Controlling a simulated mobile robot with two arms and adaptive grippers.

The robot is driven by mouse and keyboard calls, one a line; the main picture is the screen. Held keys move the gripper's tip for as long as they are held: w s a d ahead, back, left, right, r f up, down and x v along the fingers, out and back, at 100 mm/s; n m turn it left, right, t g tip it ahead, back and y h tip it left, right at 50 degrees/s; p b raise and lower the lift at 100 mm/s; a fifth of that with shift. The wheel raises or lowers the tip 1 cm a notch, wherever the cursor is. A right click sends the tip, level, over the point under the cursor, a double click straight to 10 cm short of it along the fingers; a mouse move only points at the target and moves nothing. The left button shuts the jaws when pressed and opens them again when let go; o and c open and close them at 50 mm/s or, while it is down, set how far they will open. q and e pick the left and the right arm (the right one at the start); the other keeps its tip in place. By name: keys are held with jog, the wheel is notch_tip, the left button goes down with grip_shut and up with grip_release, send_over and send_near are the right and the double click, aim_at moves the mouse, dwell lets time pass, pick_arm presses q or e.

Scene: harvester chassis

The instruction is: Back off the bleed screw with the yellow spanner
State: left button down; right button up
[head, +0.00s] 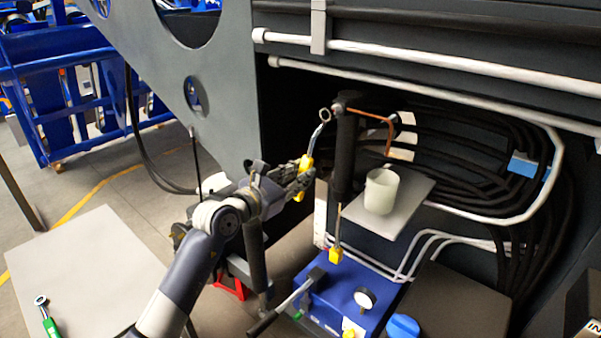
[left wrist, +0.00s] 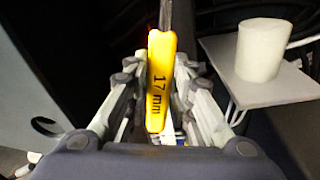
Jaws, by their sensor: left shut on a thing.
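My left gripper (head: 293,178) is shut on the yellow spanner (head: 304,163) by its handle. The spanner points up, its ring end close to the left of the fitting at the top of the black cylinder (head: 345,155). They look slightly apart in the head view. The bleed screw seems to be at this fitting (head: 339,106), but it is too small to make out clearly. In the left wrist view the yellow handle (left wrist: 160,80) reads "17 mm" and stands between the fingers; its ring end is out of frame. My right gripper is not in view.
A copper pipe (head: 380,119) runs right from the fitting. A white cup (head: 381,191) stands on a grey shelf (head: 412,198) beside the cylinder. A blue pump unit (head: 335,295) with a gauge is below. A green-handled tool (head: 49,323) lies on the table (head: 90,265) at left.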

pick_arm(q)
jog(key=p+v, duration=0.1)
jog(key=v, duration=0.6)
jog(key=shift+s+a+f+p, duration=0.25)
jog(key=shift+s+a+p, duration=0.05)
jog(key=shift+p, duration=0.1)
jog(key=shift+f, duration=0.1)
dwell(1.0)
